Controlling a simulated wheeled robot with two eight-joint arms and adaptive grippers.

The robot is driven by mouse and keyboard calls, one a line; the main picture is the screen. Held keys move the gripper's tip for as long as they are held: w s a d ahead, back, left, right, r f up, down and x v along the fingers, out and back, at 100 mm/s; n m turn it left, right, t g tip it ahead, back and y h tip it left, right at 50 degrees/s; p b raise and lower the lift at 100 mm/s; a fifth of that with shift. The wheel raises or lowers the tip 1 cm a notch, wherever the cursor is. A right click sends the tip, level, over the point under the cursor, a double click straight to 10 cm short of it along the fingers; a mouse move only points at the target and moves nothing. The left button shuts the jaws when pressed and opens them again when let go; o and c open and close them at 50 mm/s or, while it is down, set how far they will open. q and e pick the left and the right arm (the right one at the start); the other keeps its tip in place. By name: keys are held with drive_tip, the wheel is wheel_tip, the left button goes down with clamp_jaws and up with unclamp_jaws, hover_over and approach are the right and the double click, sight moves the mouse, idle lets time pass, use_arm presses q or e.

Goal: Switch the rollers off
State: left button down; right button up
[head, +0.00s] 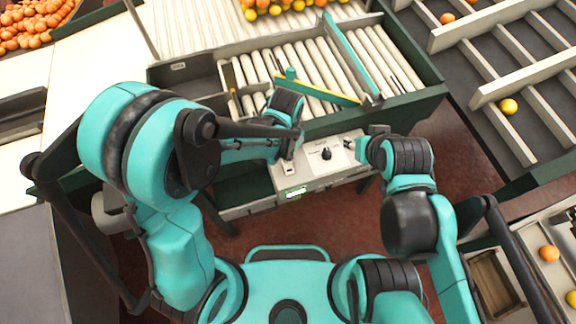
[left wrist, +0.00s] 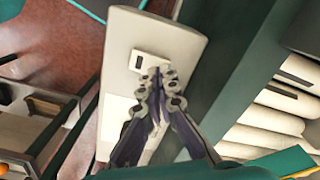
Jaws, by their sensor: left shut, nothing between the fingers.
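The pale control panel (head: 312,178) sits on the front of the roller table. It carries a black knob (head: 326,154) and a small green lit display (head: 295,192). In the left wrist view, the panel (left wrist: 172,42) shows a small switch plate with a dark slot (left wrist: 139,62). My left gripper (head: 291,150) is over the panel's left part; in the left wrist view its fingertips (left wrist: 161,76) are shut and empty, right beside the switch plate. Whether they touch it I cannot tell. My right gripper (head: 354,147) is by the panel's right end; its fingers are too small to read.
White rollers (head: 300,62) lie behind the panel, with a teal-and-yellow diverter bar (head: 318,90) across them. Oranges (head: 30,22) are heaped at the far left. Sorting lanes (head: 490,50) with a few fruits stand at the right. Dark red floor shows below the panel.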

use_arm(q)
drive_tip(key=shift+f+b, duration=0.7)
drive_tip(key=shift+f, duration=0.05)
drive_tip(key=shift+r, duration=0.15)
drive_tip(key=shift+r+p, duration=2.5)
drive_tip(key=shift+r, duration=0.95)
drive_tip(key=shift+f, duration=0.1)
